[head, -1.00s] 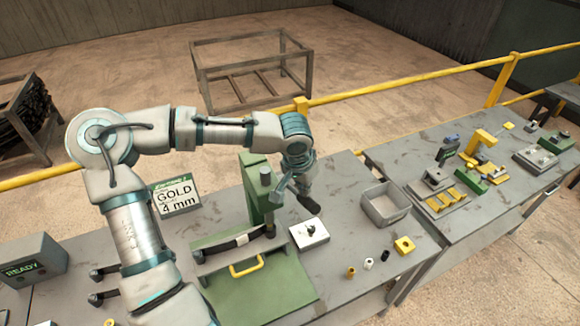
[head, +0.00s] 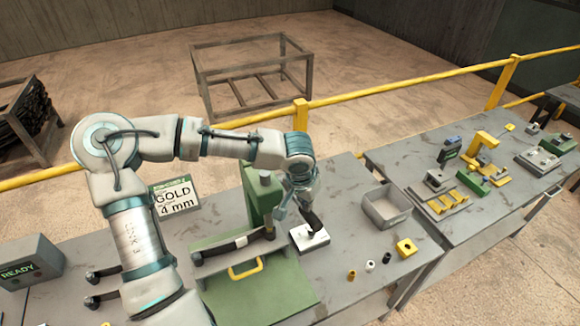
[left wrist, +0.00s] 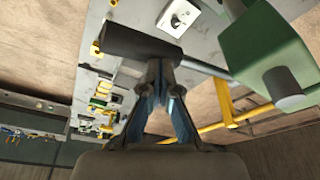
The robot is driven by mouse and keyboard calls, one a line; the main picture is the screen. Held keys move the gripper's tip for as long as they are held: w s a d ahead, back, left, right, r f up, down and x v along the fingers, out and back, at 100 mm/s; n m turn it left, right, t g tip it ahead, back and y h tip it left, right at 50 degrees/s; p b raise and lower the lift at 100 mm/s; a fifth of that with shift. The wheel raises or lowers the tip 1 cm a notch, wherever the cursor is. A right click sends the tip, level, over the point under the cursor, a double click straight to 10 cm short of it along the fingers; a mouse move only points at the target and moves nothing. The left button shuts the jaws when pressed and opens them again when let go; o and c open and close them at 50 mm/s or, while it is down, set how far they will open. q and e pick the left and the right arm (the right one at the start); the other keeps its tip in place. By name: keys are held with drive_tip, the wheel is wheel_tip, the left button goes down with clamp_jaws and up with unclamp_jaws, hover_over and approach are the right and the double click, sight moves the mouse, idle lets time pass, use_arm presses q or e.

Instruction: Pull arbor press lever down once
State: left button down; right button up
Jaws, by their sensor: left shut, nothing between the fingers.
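The green arbor press (head: 256,190) stands near the back of the near bench, with a grey ram top. Its lever has a thick black handle (head: 314,222), tilted and showing above a white block in the head view. In the left wrist view the handle (left wrist: 140,42) is large, on a grey rod (left wrist: 207,69) leading toward the press. My left gripper (head: 303,204) is shut and empty, fingertips (left wrist: 158,68) at the handle's side; the handle is not between them. I cannot tell whether they touch. My right gripper is not in view.
A yellow rail (head: 420,80) runs behind.

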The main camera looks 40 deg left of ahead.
sight(306, 215)
use_arm(q)
drive_tip(key=shift+s+d+f+b, duration=0.1)
drive_tip(key=shift+f+b, duration=0.45)
drive_tip(key=shift+f, duration=0.5)
drive_tip(key=shift+s+d+f+b, duration=0.1)
drive_tip(key=shift+f+b, duration=0.45)
drive_tip(key=shift+f, duration=0.5)
drive_tip(key=shift+w+f, duration=0.1)
drive_tip(key=shift+s+a+b+x, duration=0.15)
drive_tip(key=shift+b+x, duration=0.3)
drive_tip(key=shift+x, duration=0.45)
drive_tip(key=shift+s+a+b+x, duration=0.15)
drive_tip(key=shift+b+x, duration=0.3)
drive_tip(key=shift+x, duration=0.45)
drive_tip(key=shift+d+f, duration=0.1)
drive_tip(key=shift+f, duration=0.05)
drive_tip(key=shift+s+f, duration=0.1)
drive_tip(key=shift+f, duration=0.35)
drive_tip(key=shift+s+f+b, duration=0.1)
drive_tip(key=shift+f+b, duration=0.15)
drive_tip(key=shift+b, duration=0.05)
